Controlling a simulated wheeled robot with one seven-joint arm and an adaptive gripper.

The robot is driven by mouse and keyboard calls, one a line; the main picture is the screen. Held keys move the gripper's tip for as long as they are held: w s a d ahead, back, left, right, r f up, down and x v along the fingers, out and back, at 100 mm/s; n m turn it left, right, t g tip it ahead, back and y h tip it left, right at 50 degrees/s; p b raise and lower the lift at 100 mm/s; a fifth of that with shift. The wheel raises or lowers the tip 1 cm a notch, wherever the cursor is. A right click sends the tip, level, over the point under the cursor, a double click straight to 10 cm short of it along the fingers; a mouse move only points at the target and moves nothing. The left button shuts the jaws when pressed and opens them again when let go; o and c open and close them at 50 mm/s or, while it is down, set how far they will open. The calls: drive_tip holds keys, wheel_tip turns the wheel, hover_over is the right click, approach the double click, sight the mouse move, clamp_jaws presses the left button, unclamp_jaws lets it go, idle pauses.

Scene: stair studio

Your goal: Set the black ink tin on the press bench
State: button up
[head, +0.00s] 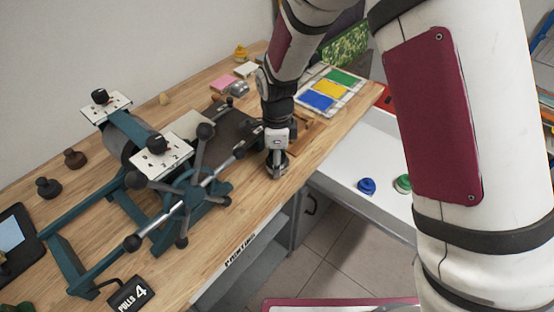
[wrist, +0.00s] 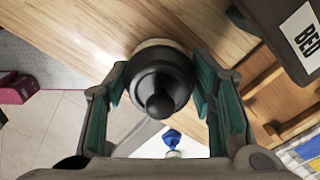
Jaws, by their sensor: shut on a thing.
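My gripper (wrist: 160,100) is shut on the black ink tin (wrist: 161,78), a round dark tin with a knob on its lid. The teal-padded fingers stand on either side of it. In the head view my gripper (head: 277,153) points down at the front edge of the wooden press bench (head: 240,215), with the tin (head: 276,166) partly hidden below it. The tin is upright over the bench top near the edge; I cannot tell whether it touches the wood. The bench also shows in the wrist view (wrist: 75,28).
The teal press (head: 180,195) with its spoked handle stands just left of my gripper. Its dark bed (wrist: 270,20) is close by. A tray (head: 352,97) of coloured pads lies behind. Blue (head: 366,186) and green (head: 402,184) knobbed tins sit on the lower white surface.

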drive_tip(key=shift+f, duration=0.25)
drive_tip(key=shift+f, duration=0.15)
drive_tip(key=o, duration=1.5)
wheel_tip(320, 180, up, 12)
drive_tip(key=shift+r, duration=0.25)
